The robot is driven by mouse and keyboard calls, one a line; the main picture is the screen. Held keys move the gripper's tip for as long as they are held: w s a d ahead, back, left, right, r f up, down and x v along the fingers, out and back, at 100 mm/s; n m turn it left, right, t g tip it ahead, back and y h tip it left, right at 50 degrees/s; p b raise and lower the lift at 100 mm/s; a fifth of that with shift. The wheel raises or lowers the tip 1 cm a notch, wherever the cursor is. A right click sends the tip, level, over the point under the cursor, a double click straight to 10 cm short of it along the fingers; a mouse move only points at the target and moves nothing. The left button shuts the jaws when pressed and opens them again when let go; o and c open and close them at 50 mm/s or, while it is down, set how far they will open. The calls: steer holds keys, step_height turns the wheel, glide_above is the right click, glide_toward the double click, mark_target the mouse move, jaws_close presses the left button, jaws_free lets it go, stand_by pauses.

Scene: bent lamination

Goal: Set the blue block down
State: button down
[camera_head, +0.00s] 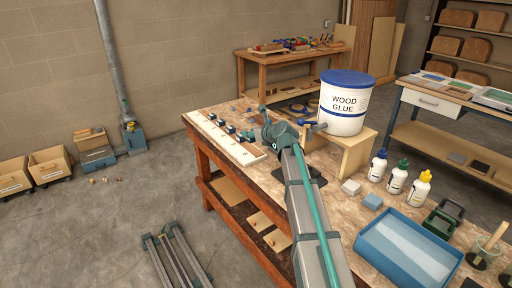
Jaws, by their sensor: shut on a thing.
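My grey and teal arm reaches from the bottom of the head view over the workbench. My gripper (263,110) is small and dark at the arm's far end, just right of the white strip. It is shut on the blue block; its fingertips and the block are too small and covered to make out. Several small dark blue blocks (247,136) stand in a row along the white strip (224,139) at the bench's left edge.
A wood glue bucket (343,108) stands on a wooden stand (352,152) right of my arm. Several glue bottles (397,178), a blue tray (400,252) and a dark green container (440,223) crowd the right side. Bare bench top (265,180) shows left of my arm.

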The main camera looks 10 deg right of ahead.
steer(key=w+d+f, duration=0.1)
steer(key=w+f, duration=0.2)
steer(key=w, duration=0.4)
steer(key=p, duration=0.1)
glide_above(253, 150)
step_height(253, 150, down, 5)
steer(key=shift+s+f, duration=0.1)
steer(key=shift+s, duration=0.05)
steer(key=shift+w+f, duration=0.2)
steer(key=shift+f, duration=1.55)
steer(key=shift+f, duration=0.1)
steer(key=c, duration=0.7)
jaws_free()
steer(key=shift+o, duration=0.2)
steer(key=v, duration=1.2)
steer(key=shift+b, duration=0.35)
